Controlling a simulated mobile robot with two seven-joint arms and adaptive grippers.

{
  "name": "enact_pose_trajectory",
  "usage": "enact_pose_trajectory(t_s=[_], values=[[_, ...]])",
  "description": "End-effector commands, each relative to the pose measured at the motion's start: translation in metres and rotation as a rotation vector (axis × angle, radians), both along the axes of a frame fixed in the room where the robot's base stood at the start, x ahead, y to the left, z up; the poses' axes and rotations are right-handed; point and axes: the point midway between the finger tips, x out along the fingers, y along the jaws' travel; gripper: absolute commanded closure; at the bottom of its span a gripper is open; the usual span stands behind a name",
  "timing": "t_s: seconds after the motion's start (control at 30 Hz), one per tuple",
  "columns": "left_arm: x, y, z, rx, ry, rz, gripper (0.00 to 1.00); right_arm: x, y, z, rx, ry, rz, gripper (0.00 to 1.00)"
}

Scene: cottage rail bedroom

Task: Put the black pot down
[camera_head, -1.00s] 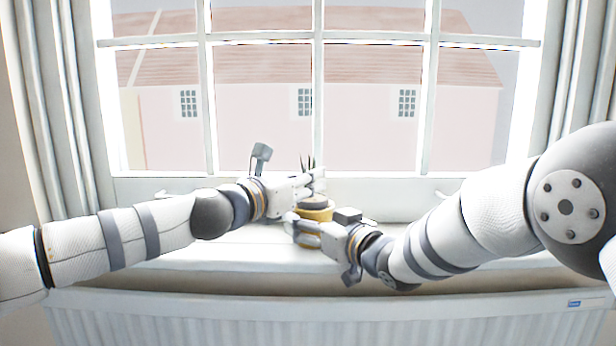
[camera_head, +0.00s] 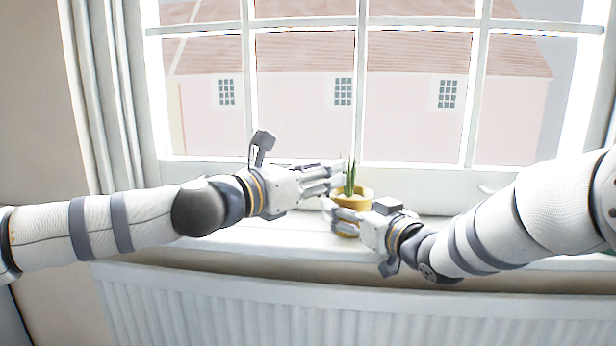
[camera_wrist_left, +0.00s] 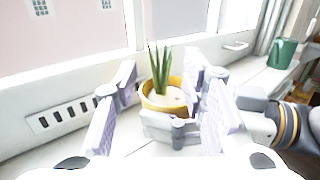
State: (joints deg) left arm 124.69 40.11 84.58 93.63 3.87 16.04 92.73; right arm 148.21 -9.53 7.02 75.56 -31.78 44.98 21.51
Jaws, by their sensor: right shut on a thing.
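No black pot shows in these frames. A yellow pot (camera_head: 352,196) with a spiky green plant (camera_head: 350,178) is at the windowsill, upright. It also shows in the left wrist view (camera_wrist_left: 152,106). My right gripper (camera_head: 338,214) is shut on the yellow pot from the right, its fingers across the near side. My left gripper (camera_head: 338,180) is at the pot's left, with its fingers pointing at the plant. In the left wrist view its fingers are spread apart, with the pot between and beyond them. Whether the pot's base touches the sill is hidden.
The white windowsill (camera_head: 250,228) is clear left of the pot. The window frame (camera_head: 215,172) stands close behind, and a radiator (camera_head: 230,305) is below. A green watering can or mug (camera_wrist_left: 282,52) stands far right in the left wrist view.

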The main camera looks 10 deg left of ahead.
Motion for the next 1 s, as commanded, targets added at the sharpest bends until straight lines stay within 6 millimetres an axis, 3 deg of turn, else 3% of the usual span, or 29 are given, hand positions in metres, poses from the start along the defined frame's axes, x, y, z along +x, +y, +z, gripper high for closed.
enact_pose_trajectory(t_s=[0.2, 0.63, 0.67, 0.73, 1.0], values=[[-0.031, 0.023, -0.001, 0.0, 0.0, 0.0, 0.62, 0.0, 0.0, 0.0, 0.001, 0.001, 0.0, 0.66], [-0.035, 0.026, -0.001, 0.0, 0.0, -0.001, 0.62, 0.0, 0.0, 0.0, 0.0, 0.0, 0.0, 0.66], [-0.035, 0.026, -0.001, 0.0, 0.0, -0.001, 0.62, 0.0, 0.0, 0.0, 0.0, 0.0, 0.0, 0.28], [-0.035, 0.026, -0.001, 0.0, 0.0, -0.001, 0.62, 0.0, 0.0, 0.0, 0.0, 0.0, 0.0, 0.12], [-0.035, 0.026, -0.001, 0.0, 0.0, -0.001, 0.62, 0.0, 0.0, 0.0, 0.0, 0.0, 0.0, 0.12]])
